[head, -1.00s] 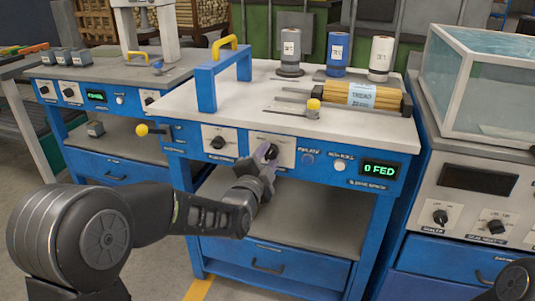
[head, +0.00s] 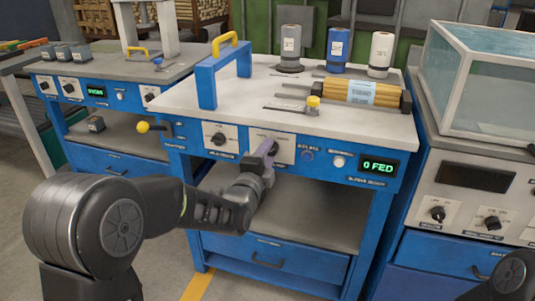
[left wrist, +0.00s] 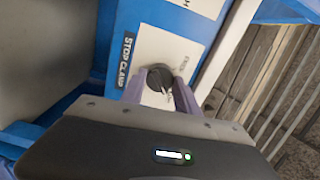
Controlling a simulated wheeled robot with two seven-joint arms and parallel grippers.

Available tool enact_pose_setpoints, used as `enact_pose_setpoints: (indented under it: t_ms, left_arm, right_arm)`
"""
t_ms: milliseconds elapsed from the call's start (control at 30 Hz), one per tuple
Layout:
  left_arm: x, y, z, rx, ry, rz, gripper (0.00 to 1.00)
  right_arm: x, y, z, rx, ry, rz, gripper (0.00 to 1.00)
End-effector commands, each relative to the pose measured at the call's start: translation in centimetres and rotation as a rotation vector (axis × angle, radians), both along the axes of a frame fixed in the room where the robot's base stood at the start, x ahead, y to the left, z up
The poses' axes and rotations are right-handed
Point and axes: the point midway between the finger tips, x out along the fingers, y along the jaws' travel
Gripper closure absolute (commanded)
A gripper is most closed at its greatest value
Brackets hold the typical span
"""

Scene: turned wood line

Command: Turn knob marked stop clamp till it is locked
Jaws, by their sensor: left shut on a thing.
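The stop clamp knob (left wrist: 158,80) is a black round knob on a white plate in the left wrist view. The label "STOP CLAMP" (left wrist: 125,60) stands beside it on the blue panel. My left gripper (left wrist: 160,82) has its two purple-grey fingers on either side of the knob and is shut on it. In the head view my left gripper (head: 266,150) is at the front panel of the middle bench, and its fingers mostly hide the knob. The knob's pointer and lock marks are too small or covered to read. My right gripper is not in view.
Left of the gripper is another black knob (head: 218,139) on a white plate. To the right are a blue button, a white button (head: 338,161) and a green display (head: 378,167) reading "0 FED". A blue gate (head: 207,88) and bundled rods (head: 357,92) stand on the bench top.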

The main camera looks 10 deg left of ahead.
Motion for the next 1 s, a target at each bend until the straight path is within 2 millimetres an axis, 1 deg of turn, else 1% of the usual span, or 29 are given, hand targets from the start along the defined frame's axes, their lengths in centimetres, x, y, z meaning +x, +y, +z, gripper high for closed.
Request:
enact_pose_setpoints:
  t_ms: [33,67,300,333,567,667,767,1000]
  left_arm:
    - [0.0,0.0,0.0,0.002,0.001,-0.001,1.0]
    - [0.0,0.0,0.0,0.002,0.001,-0.001,0.62]
    - [0.0,0.0,0.0,0.001,0.001,0.0,0.42]
    - [0.0,0.0,0.0,0.001,0.001,0.0,0.41]
    - [0.0,0.0,0.0,0.0,0.001,0.0,0.41]
    - [-0.4,0.0,0.0,-0.001,0.001,0.0,0.41]
    - [-1.3,0.1,0.1,-0.002,0.002,-0.001,0.41]
    - [-5.2,0.4,0.1,-0.002,0.002,0.0,0.41]
  right_arm:
    - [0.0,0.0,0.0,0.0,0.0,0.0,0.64]
    - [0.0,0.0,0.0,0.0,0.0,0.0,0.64]
    - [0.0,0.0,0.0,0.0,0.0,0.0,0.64]
    - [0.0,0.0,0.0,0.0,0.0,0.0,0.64]
    - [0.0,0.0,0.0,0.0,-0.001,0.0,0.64]
    - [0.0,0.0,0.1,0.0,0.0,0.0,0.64]
    - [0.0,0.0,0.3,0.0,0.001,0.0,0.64]
    - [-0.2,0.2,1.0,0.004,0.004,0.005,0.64]
